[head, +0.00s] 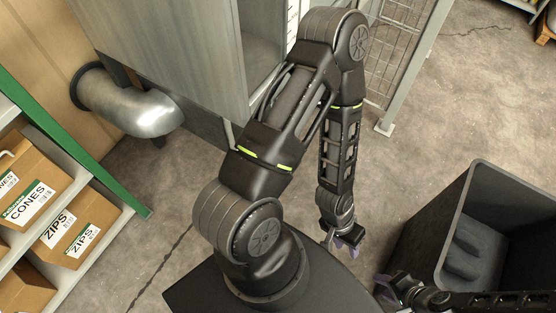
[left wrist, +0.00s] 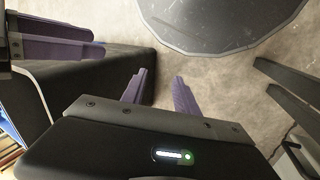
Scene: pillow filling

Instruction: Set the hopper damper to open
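A tall grey metal cabinet (head: 165,45), which may be the hopper, stands at the top of the head view with an open bay (head: 262,40) on its right. I cannot make out a damper or its handle; my left arm covers part of the bay. My left gripper (head: 339,243) hangs low over the floor, well away from the cabinet. In the left wrist view its purple fingers (left wrist: 160,92) are apart with nothing between them. My right gripper (head: 385,289) is at the lower right beside the bin, its purple fingers apart and empty.
A bent metal duct (head: 135,110) joins the wall left of the cabinet. Shelves with a green post (head: 85,150) hold cardboard boxes (head: 75,232) at left. A large dark bin (head: 430,225) stands at right. A wire-mesh frame (head: 405,50) stands behind. The floor between is clear.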

